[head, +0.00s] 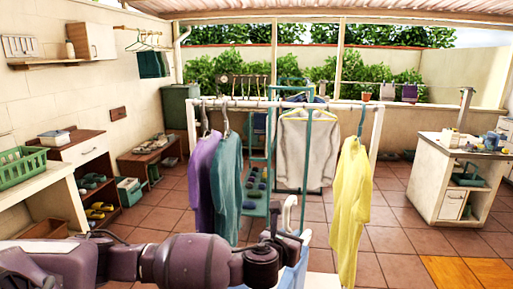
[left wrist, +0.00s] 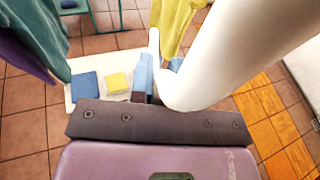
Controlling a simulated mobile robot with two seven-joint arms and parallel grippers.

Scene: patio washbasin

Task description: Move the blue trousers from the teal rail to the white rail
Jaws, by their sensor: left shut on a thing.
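My left gripper (head: 290,237) is at the bottom centre of the head view, shut on a white hanger (head: 290,212) whose hook points up. Light blue cloth, the blue trousers (head: 290,277), hangs below the gripper, mostly hidden by my arm. In the left wrist view the white hanger (left wrist: 230,50) fills the upper right and a strip of the blue trousers (left wrist: 143,75) shows beside it. The white rail (head: 265,104) stands ahead, beyond the gripper and apart from the hanger. A teal frame (head: 270,140) stands behind it. My right gripper is not in view.
A purple garment (head: 203,180) and a teal garment (head: 226,185) hang at the white rail's left; a yellow garment (head: 350,200) hangs at its right. The rail between them has free room. A pale garment (head: 307,150) hangs behind. A white counter (head: 455,180) stands right.

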